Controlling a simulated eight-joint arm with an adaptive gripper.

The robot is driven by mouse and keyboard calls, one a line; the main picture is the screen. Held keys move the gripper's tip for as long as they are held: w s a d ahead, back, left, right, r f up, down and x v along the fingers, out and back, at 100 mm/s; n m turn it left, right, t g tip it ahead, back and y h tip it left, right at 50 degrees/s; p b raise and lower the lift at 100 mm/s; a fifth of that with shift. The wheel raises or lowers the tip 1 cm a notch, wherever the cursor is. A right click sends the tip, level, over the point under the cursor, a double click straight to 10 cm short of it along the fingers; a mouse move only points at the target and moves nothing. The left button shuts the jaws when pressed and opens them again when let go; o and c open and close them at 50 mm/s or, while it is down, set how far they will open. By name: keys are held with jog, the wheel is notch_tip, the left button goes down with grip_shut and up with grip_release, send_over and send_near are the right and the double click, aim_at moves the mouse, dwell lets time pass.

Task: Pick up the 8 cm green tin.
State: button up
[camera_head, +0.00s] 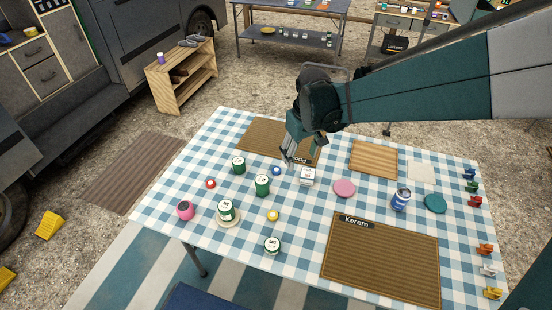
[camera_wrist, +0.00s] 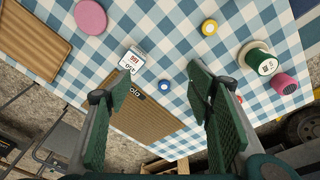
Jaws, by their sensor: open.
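Several green tins with white printed lids stand on the checked table (camera_head: 310,215): a back one (camera_head: 238,167), a middle one (camera_head: 262,188), a front-left one (camera_head: 228,214) on a pale saucer (camera_head: 238,222), and a low one (camera_head: 272,248) near the front edge. The lid print is too small for me to tell which is 8 cm. The wrist view shows the saucer tin (camera_wrist: 266,66) at right; my right finger may hide others. My gripper (camera_head: 288,158) is open and empty above the table, right of the back and middle tins. Its fingers frame the wrist view (camera_wrist: 158,88).
A white box (camera_head: 307,176) stands near my gripper, beside a blue disc (camera_head: 276,171). Red (camera_head: 211,184) and yellow (camera_head: 273,215) discs lie around the tins. Brown mats (camera_head: 385,260) lie flat.

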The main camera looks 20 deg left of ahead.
aim_at(261, 180)
jog(key=a+f+n, duration=0.1)
jog(key=a+f, duration=0.7)
jog(key=a, duration=0.1)
jog(key=a+f+n+g, duration=0.1)
jog(key=a+f, duration=0.3)
jog(key=shift+s+a+f+n+h, duration=0.25)
jog(key=shift+s+a+n+h, duration=0.05)
jog(key=shift+a, duration=0.1)
jog(key=shift+s+a+f, duration=0.15)
jog(key=shift+a+f, duration=0.25)
jog(key=shift+f, duration=0.05)
jog(key=shift+f, duration=0.1)
jog(key=shift+f+b, duration=0.5)
jog(key=shift+f, duration=0.7)
jog(key=shift+f, duration=0.1)
jog(key=shift+d+f+b, duration=0.1)
jog(key=shift+f+b, duration=0.7)
jog(key=shift+f, duration=1.7)
jog(key=shift+c, duration=0.6)
